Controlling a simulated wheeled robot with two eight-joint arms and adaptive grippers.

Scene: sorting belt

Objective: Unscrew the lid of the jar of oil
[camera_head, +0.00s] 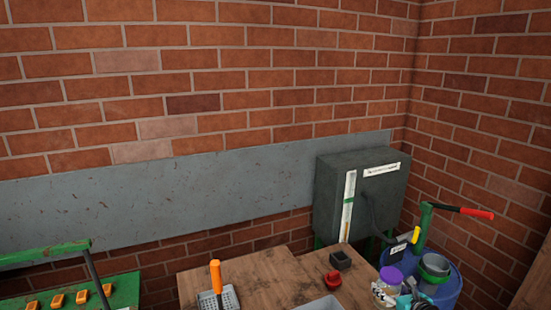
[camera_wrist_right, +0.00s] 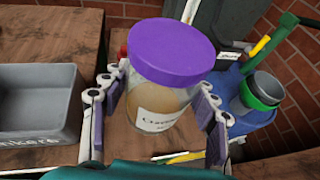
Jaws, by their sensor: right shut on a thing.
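The jar of oil (camera_wrist_right: 165,103) is a clear jar with yellowish contents, a white label and a purple lid (camera_wrist_right: 172,50). In the right wrist view it stands upright between the fingers of my right gripper (camera_wrist_right: 160,112), which is shut on the jar's body below the lid. The lid sits on the jar's top. In the head view the jar (camera_head: 383,297) and its purple lid (camera_head: 391,274) show at the lower right, with part of my right gripper (camera_head: 405,299) beside them. My left gripper is not in view.
A grey bin (camera_wrist_right: 38,105) is on the wooden table (camera_head: 255,275). A red object (camera_head: 333,279) and a dark square cup (camera_head: 341,259) stand near the jar.

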